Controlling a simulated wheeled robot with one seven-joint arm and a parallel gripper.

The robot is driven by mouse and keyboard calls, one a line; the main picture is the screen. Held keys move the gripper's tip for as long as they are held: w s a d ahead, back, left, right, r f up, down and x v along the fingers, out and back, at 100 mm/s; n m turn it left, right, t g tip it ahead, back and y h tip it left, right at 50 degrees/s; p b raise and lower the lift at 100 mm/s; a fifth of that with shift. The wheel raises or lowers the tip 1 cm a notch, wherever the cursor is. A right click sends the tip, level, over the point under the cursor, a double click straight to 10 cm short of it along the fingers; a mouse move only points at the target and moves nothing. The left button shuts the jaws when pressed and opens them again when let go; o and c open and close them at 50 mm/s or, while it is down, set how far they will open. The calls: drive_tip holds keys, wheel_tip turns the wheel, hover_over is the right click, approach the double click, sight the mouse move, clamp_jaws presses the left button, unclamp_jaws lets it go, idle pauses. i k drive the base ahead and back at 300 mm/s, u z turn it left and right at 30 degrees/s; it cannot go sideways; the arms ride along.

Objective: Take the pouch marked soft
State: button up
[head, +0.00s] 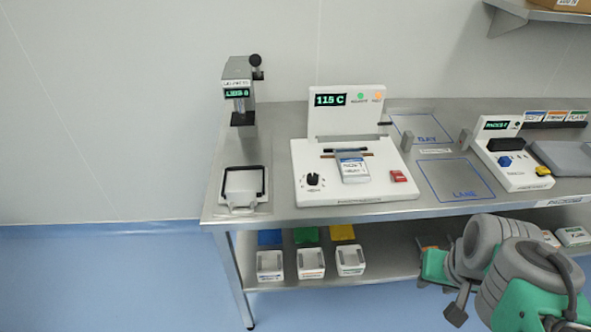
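A small white pouch with a blue printed label (354,170) lies on the front of the white heat sealer (300,185), just below its dark slot. The print is small, and I cannot tell for sure that it reads soft. My arm, grey and green, is folded at the lower right in front of the bench. A dark grey end piece (456,309) hangs at its lower left and may be my gripper. It is well apart from the pouch, and its fingers cannot be made out.
The sealer's display reads 115 C; a dial and red block flank the pouch. A lidding press (239,100) stands left, with a black-framed tray (243,184) before it. A control box (512,160) stands right. Blue outlined areas (455,181) on the steel bench are bare.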

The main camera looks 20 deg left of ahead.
sight(352, 168)
drive_tip(key=u, duration=1.3)
drive_tip(key=i, duration=1)
